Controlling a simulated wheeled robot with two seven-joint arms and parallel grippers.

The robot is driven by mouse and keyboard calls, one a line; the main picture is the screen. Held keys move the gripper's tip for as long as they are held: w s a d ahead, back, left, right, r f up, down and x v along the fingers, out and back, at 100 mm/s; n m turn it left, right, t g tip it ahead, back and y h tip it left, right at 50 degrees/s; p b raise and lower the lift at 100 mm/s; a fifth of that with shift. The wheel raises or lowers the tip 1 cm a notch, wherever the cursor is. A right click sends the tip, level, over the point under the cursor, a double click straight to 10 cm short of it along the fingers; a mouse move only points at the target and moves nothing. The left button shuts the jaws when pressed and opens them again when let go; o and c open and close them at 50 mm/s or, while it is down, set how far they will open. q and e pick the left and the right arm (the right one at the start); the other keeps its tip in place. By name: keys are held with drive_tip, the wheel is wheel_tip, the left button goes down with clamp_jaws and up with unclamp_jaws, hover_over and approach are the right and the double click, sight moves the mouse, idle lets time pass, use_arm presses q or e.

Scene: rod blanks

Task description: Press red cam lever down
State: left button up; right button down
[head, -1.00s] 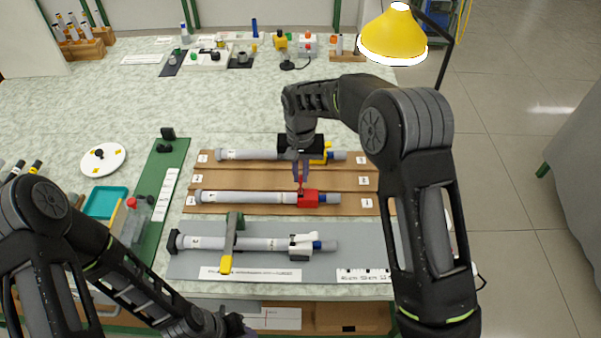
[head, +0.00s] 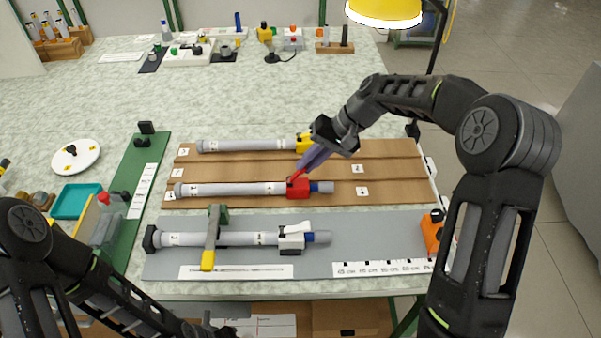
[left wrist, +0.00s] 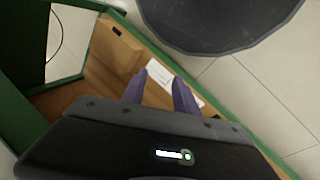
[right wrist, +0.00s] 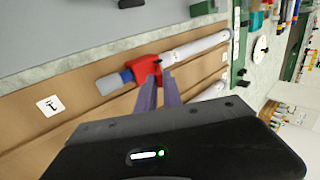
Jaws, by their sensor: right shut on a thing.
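In the right wrist view the red clamp (right wrist: 147,70) lies just beyond the fingertips, which hide part of the lever. My left gripper (left wrist: 158,85) is open and empty, low beyond the table's front edge.
A yellow clamp (head: 304,143) is on the back rod, close behind my right gripper. A white clamp (head: 292,236) is on the front rod on the grey mat (head: 365,240). An orange block (head: 433,232) stands at right. The board's right side is clear.

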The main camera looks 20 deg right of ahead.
sight(320, 184)
drive_tip(key=d+f+y+b, duration=0.1)
drive_tip(key=y+b, duration=0.1)
drive_tip(key=b, duration=0.1)
drive_tip(key=f+y+b, duration=0.1)
drive_tip(key=b, duration=0.2)
drive_tip(key=d+f+t+y+b, duration=0.1)
drive_tip(key=f+y+b, duration=0.1)
drive_tip(key=b, duration=0.1)
drive_tip(key=shift+s+d+y, duration=0.3)
drive_tip(key=shift+d, duration=0.05)
drive_tip(key=shift+s+d+t+y+b, duration=0.1)
drive_tip(key=shift+t+y+b, duration=0.2)
drive_tip(key=shift+y+b, duration=0.5)
drive_tip(key=c, duration=1.5)
unclamp_jaws()
drive_tip(key=shift+d, duration=0.1)
